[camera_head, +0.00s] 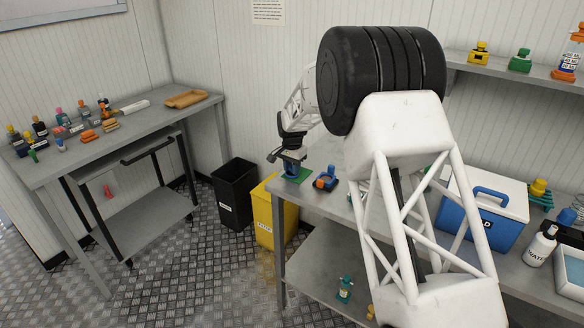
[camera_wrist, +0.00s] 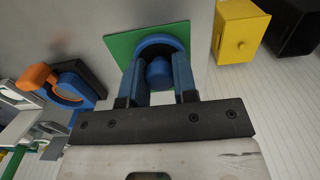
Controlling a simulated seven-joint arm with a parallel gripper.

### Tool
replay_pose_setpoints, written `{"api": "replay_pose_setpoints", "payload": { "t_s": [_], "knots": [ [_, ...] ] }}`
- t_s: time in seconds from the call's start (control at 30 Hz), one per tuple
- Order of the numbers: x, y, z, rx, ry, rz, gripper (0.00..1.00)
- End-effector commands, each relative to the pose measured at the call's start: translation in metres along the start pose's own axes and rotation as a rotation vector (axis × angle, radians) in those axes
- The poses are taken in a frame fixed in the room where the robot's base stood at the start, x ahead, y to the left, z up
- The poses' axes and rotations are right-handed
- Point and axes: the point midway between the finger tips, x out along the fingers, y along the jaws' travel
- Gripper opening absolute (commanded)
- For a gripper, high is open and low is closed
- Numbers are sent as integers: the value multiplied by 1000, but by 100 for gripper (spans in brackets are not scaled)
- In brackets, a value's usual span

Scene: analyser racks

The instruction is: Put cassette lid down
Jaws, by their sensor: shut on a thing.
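The cassette lid appears to be the blue round piece with a knob (camera_wrist: 159,72) in the wrist view. My gripper (camera_wrist: 159,88) has a blue finger on either side of that knob and is shut on it. The lid is over a green square (camera_wrist: 120,45) on the grey table; I cannot tell whether it touches it. In the head view my gripper (camera_head: 292,168) is low at the table's left end, over the green square (camera_head: 300,176). The lid is mostly hidden there by my gripper.
An orange and blue device (camera_head: 326,180) stands just right of the green square; it also shows in the wrist view (camera_wrist: 70,88). A yellow bin (camera_head: 271,215) and a black bin (camera_head: 235,190) stand beyond the table's left edge. A blue-and-white cool box (camera_head: 484,212) stands farther right.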

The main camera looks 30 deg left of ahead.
Motion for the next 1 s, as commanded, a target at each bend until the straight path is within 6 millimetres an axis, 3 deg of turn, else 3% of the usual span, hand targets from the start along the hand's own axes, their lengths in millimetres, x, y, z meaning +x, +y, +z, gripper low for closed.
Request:
{"api": "replay_pose_setpoints", "payload": {
  "t_s": [0.03, 0.17, 0.2, 0.67, 1.0],
  "knots": [
    [0, 0, 0, 0, 0, 0, 31],
    [0, 0, 0, 0, 0, 0, 51],
    [0, 0, 0, 0, 0, 0, 52],
    [-8, 0, 0, 0, 1, -1, 52],
    [-49, 0, 0, 0, 2, -2, 52]
  ]
}}
